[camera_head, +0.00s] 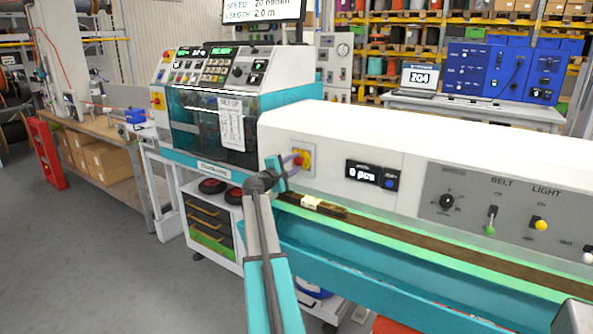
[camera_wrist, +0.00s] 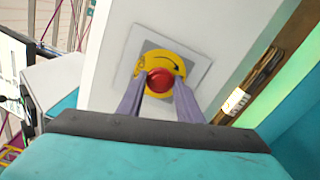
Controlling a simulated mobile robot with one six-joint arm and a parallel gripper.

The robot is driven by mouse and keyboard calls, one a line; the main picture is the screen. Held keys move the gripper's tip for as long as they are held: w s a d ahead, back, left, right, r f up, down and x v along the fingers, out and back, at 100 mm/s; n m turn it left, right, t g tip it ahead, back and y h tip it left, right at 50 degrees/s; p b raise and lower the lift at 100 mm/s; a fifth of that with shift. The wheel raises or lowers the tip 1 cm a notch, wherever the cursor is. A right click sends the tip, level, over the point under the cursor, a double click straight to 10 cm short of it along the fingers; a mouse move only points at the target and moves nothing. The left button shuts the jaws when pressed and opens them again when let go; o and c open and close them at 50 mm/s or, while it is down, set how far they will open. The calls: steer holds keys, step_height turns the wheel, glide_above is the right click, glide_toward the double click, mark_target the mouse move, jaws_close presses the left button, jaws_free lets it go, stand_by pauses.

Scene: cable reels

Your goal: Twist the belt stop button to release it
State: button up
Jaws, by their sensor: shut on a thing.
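The belt stop button is a red knob (camera_wrist: 160,80) on a round yellow plate (camera_wrist: 178,63) with a black curved arrow, set in a grey square on the white machine panel. In the head view the button (camera_head: 299,160) is partly covered by my gripper (camera_head: 291,161). In the wrist view my gripper's two grey-purple fingers (camera_wrist: 160,90) reach in from below, one on each side of the red knob, and are closed on it. The finger tips hide the knob's sides.
Right of the button are a small display (camera_head: 371,174) and a grey panel with a black knob (camera_head: 447,202) and belt and light switches. Below runs a brown belt (camera_head: 420,241) carrying a labelled dark piece (camera_head: 318,205). A teal machine (camera_head: 215,120) stands to the left.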

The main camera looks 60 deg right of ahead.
steer(key=shift+s+d+m+b, duration=0.1)
steer(key=shift+m+b, duration=0.5)
steer(key=shift+b, duration=0.25)
steer(key=o, duration=1.1)
steer(key=shift+a+b, duration=0.7)
steer(key=shift+a, duration=6.25)
